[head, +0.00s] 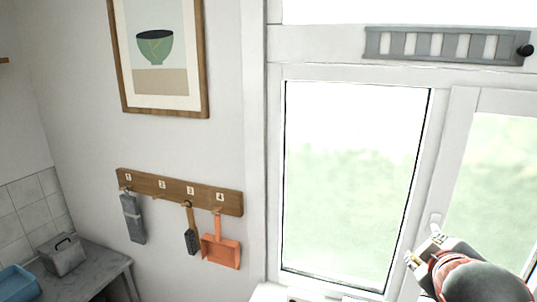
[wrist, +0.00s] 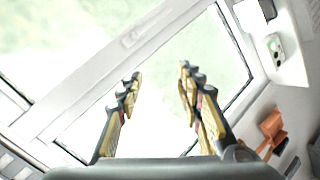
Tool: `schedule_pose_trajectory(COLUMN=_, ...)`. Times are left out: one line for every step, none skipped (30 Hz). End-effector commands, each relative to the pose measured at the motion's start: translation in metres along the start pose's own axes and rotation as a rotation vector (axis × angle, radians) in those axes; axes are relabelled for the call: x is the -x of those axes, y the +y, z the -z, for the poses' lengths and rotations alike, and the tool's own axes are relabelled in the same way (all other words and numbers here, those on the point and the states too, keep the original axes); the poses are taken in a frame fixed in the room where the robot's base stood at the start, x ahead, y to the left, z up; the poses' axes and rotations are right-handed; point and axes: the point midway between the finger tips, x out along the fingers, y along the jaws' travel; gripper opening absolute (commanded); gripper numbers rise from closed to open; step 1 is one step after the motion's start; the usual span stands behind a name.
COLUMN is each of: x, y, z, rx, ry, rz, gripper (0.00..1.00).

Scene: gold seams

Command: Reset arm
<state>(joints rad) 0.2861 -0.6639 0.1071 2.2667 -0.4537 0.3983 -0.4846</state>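My gripper (head: 424,248) is at the lower right of the head view, raised in front of the window. Its two fingers point towards the window handle (head: 435,220), and I cannot tell how far apart they are from it. In the wrist view my gripper (wrist: 159,78) shows two yellow and black fingers spread apart, with nothing between them. Beyond them is the white window frame (wrist: 75,95), tilted in the picture, with bright glass.
A wooden hook rail (head: 180,191) on the left wall carries a grey cloth-like item (head: 132,217), a brush (head: 191,235) and an orange dustpan (head: 221,250). A counter at lower left holds a grey box (head: 64,256) and a blue container (head: 17,282). A vent (head: 447,46) is above the window.

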Motion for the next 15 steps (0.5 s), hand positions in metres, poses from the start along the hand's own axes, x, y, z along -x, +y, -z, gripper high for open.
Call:
schedule_pose_trajectory(x=-0.002, y=-0.039, z=-0.011, rx=-0.071, ry=-0.013, rz=0.061, gripper=0.37)
schedule_pose_trajectory(x=-0.002, y=-0.058, z=-0.017, rx=-0.12, ry=-0.027, rz=0.098, gripper=0.37)
schedule_pose_trajectory(x=0.0, y=-0.085, z=-0.025, rx=-0.181, ry=-0.05, rz=0.149, gripper=0.37)
schedule_pose_trajectory(x=0.002, y=-0.104, z=-0.03, rx=-0.225, ry=-0.066, rz=0.187, gripper=0.37)
schedule_pose_trajectory(x=0.004, y=-0.124, z=-0.036, rx=-0.268, ry=-0.086, rz=0.225, gripper=0.37)
schedule_pose_trajectory(x=0.008, y=-0.149, z=-0.044, rx=-0.323, ry=-0.112, rz=0.274, gripper=0.37)
schedule_pose_trajectory(x=0.012, y=-0.168, z=-0.049, rx=-0.361, ry=-0.133, rz=0.311, gripper=0.37)
schedule_pose_trajectory(x=0.015, y=-0.185, z=-0.055, rx=-0.397, ry=-0.154, rz=0.346, gripper=0.37)
schedule_pose_trajectory(x=0.021, y=-0.207, z=-0.061, rx=-0.44, ry=-0.183, rz=0.39, gripper=0.37)
schedule_pose_trajectory(x=0.025, y=-0.223, z=-0.066, rx=-0.469, ry=-0.204, rz=0.42, gripper=0.37)
schedule_pose_trajectory(x=0.029, y=-0.237, z=-0.071, rx=-0.494, ry=-0.226, rz=0.449, gripper=0.37)
schedule_pose_trajectory(x=0.034, y=-0.252, z=-0.076, rx=-0.525, ry=-0.251, rz=0.482, gripper=0.37)
schedule_pose_trajectory(x=0.038, y=-0.263, z=-0.079, rx=-0.546, ry=-0.268, rz=0.504, gripper=0.37)
schedule_pose_trajectory(x=0.042, y=-0.272, z=-0.082, rx=-0.563, ry=-0.285, rz=0.522, gripper=0.37)
schedule_pose_trajectory(x=0.046, y=-0.282, z=-0.085, rx=-0.58, ry=-0.303, rz=0.544, gripper=0.37)
